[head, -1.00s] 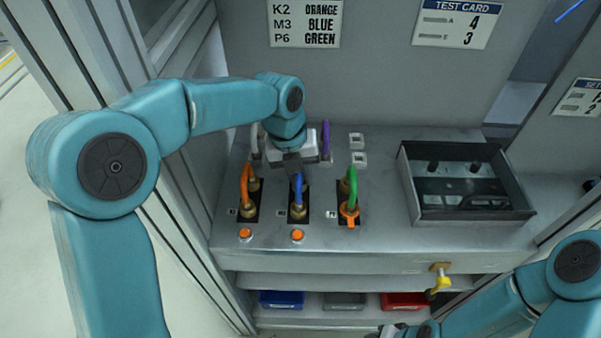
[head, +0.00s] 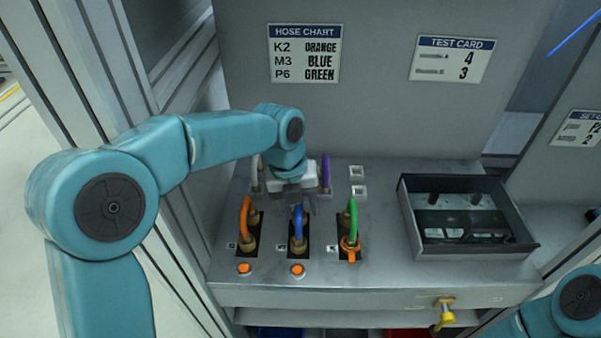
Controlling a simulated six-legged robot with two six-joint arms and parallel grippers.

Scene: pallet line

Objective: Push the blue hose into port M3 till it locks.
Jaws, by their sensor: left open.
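The blue hose (head: 298,222) is a short loop standing in the middle of three ports on the grey bench. Its brass end (head: 298,245) is at the middle black port plate (head: 307,250); I cannot tell whether it is fully seated. The port's small label is unreadable. My left gripper (head: 297,200) is open, pointing down at the top of the blue hose, with a finger to either side. Whether it touches the hose is unclear. The hose chart (head: 304,54) pairs M3 with blue. My right gripper is out of view.
The orange hose (head: 245,218) stands close left, the green hose (head: 352,222) close right with an orange ring at its base. A purple hose (head: 325,172) is behind. Orange buttons (head: 297,270) sit in front. An open dark tray (head: 470,252) stands at right.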

